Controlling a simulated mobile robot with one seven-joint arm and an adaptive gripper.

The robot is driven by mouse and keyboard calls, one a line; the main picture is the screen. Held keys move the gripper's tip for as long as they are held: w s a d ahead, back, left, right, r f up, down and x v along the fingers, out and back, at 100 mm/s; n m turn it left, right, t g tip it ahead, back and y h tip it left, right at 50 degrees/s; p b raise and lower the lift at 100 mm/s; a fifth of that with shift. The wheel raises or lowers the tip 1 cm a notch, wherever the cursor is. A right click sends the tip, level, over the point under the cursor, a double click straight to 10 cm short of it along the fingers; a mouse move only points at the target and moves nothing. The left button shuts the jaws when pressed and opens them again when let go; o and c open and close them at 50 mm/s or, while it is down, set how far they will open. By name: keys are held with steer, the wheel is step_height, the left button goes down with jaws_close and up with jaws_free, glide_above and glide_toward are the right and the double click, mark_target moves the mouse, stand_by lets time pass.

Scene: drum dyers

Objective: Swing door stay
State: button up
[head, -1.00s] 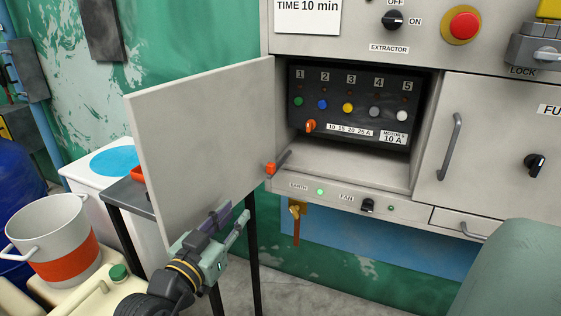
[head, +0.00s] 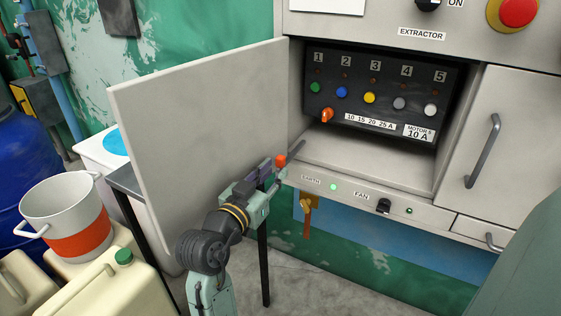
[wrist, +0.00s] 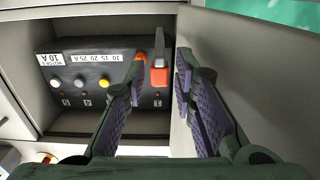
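The door stay is a grey rod with an orange tip (head: 281,160) at the lower left of the open compartment; in the wrist view its orange end (wrist: 158,76) lies between the fingertips, seemingly just beyond them. The grey swing door (head: 195,135) stands open to the left; in the wrist view it is the panel (wrist: 240,70) at the right. My gripper (head: 268,176) is close below the orange tip, in front of the door's lower right part. Its fingers are apart, and it also shows in the wrist view (wrist: 160,95). Contact with the stay cannot be told.
Inside the compartment is a black panel (head: 378,92) with coloured buttons and an orange knob (head: 327,115). A ledge (head: 370,197) with a fan switch runs below. A bucket (head: 68,212) and cream canisters (head: 95,285) stand at the left. A closed door (head: 515,140) is at right.

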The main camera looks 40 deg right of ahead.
mark_target(278, 167)
steer(key=shift+p+x, duration=0.3)
steer(key=shift+x, duration=1.7)
steer(key=shift+c, duration=0.4)
jaws_close()
